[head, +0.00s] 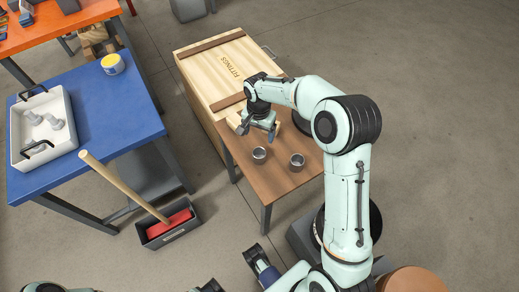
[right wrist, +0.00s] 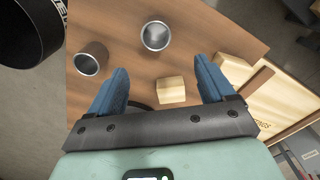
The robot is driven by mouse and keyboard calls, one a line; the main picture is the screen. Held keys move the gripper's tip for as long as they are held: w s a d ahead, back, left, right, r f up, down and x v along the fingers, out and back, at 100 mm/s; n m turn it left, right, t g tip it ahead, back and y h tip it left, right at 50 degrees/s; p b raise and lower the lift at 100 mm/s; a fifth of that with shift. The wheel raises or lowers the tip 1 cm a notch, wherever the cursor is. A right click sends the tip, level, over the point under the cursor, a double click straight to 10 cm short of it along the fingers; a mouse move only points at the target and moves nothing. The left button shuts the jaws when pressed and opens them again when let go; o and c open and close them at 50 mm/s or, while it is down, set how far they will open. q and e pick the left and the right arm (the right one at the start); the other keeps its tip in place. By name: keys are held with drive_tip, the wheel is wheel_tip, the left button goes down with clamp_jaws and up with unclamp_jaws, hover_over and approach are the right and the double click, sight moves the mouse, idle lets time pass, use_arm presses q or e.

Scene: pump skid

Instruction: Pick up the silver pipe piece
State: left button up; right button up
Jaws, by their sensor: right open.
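Two short, round, open-topped silver pipe pieces stand on the brown table. One (head: 259,155) is on the left in the head view, the other (head: 297,162) to its right. The right wrist view shows a bright silver one (right wrist: 156,36) and a darker, brownish-looking one with a silver rim (right wrist: 91,60). My right gripper (head: 258,124) is open above the table, beyond the pipe pieces in the head view. Its blue fingers (right wrist: 162,88) are apart, with neither pipe piece between them. My left gripper cannot be made out clearly at the bottom edge.
A wooden block (right wrist: 171,90) shows between the right fingers, seemingly below them. A wooden crate marked FITTINGS (head: 215,72) adjoins the brown table (head: 275,185). A blue table (head: 100,105) at left holds a white tray (head: 15,150) and a yellow-labelled can (head: 113,64).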

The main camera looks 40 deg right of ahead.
drive_tip(key=b, duration=0.1)
hover_over(259, 154)
drive_tip(key=f, duration=0.5)
drive_tip(key=s+f, duration=0.1)
drive_tip(key=f, duration=0.1)
drive_tip(key=shift+a+f, duration=0.35)
drive_tip(key=shift+f, duration=0.05)
drive_tip(key=f, duration=0.4)
drive_tip(key=shift+s+a+f+b, duration=0.2)
drive_tip(key=shift+s+f+b, duration=0.1)
drive_tip(key=shift+s+b, duration=0.05)
drive_tip(key=shift+w+f, duration=0.1)
drive_tip(key=shift+f, duration=0.25)
drive_tip(key=c, duration=1.2)
